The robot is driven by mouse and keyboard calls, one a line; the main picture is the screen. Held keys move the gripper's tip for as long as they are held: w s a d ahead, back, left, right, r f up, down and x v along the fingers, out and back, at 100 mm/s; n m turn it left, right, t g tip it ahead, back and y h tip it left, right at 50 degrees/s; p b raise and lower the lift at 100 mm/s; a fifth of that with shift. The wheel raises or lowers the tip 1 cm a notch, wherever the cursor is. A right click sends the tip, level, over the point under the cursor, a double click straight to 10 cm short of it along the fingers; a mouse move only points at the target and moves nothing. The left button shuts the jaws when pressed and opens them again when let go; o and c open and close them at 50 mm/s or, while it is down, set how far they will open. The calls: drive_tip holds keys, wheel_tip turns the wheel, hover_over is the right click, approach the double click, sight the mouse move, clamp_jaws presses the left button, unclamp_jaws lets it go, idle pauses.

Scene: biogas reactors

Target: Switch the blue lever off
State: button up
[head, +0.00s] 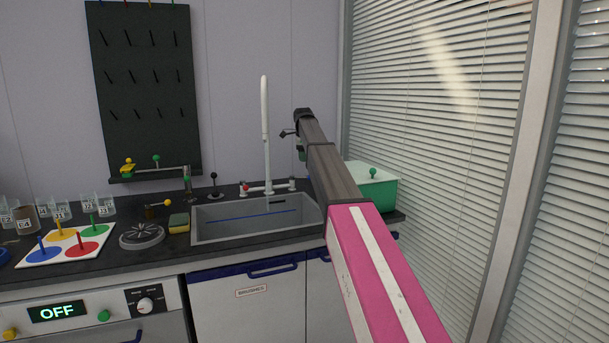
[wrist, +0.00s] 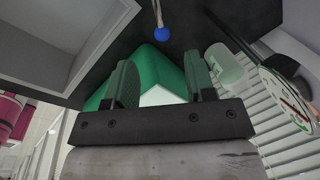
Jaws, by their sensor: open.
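The blue lever (wrist: 161,34) shows in the wrist view as a blue ball on a short pale rod, near the top centre, beyond the fingertips. I cannot pick it out in the head view, where my arm covers part of the counter. My gripper (wrist: 161,76) is open, with its two fingers apart and nothing between them. The blue ball is apart from both fingers. In the head view my gripper (head: 288,133) is up in the air to the right of the white tap, and its fingers show only small and dark.
A green box with a white lid (head: 383,196) stands at the counter's right end, beside the window blinds. The sink (head: 212,229) and tall white tap (head: 265,120) are left of my arm. A red-knobbed lever (head: 247,187) and a black-knobbed lever (head: 214,182) stand behind the sink.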

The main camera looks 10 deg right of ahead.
sight(302, 177)
drive_tip(key=f, duration=0.3)
drive_tip(key=w+f, duration=0.1)
drive_tip(key=f, duration=0.2)
drive_tip(key=w+f, duration=0.1)
drive_tip(key=f, duration=0.3)
drive_tip(key=shift+d, duration=0.3)
clamp_jaws()
drive_tip(key=shift+s, duration=0.1)
